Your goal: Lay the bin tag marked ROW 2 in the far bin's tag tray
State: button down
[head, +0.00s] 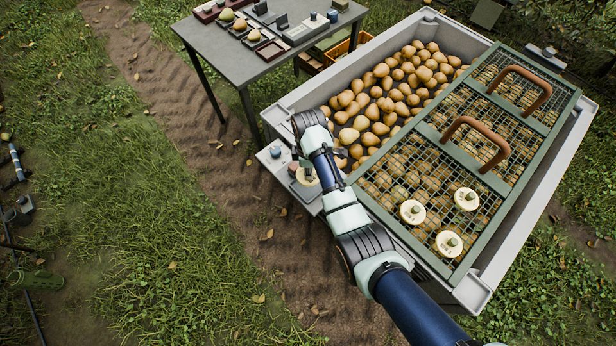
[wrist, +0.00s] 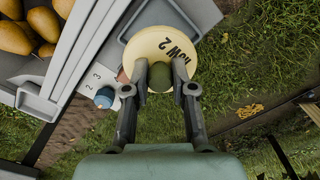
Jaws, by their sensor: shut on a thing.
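My gripper (wrist: 160,82) is shut on the green knob of a round cream tag (wrist: 150,47) in the wrist view. The tag's black lettering reads ROW 2. The tag overlaps a grey tray (wrist: 169,14) on the bin's outer side; I cannot tell whether it touches it. In the head view the tag (head: 305,178) shows partly beside my wrist, at the left corner of the pear bin (head: 286,112). My fingers are hidden there. Three similar cream tags (head: 412,211) (head: 466,198) (head: 448,243) lie on the mesh lid.
The green mesh lid (head: 425,131) with two brown handles covers the right part of the bin, and pears fill the rest. A blue-topped knob (wrist: 104,97) stands beside the tag, near numbers 2 and 3. A grey table (head: 231,66) with trays stands behind. Grass lies left.

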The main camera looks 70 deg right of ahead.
aim_at(308, 182)
jog(key=shift+f+b, duration=1.55)
jog(key=shift+f, duration=2.45)
jog(key=shift+f, duration=0.1)
jog(key=shift+f, duration=0.25)
jog(key=c, duration=1)
grip_release()
jog(key=shift+o, duration=0.2)
notch_tip(308, 182, up, 13)
jog(key=p, duration=0.6)
jog(key=shift+f, duration=0.1)
jog(key=shift+w, duration=0.15)
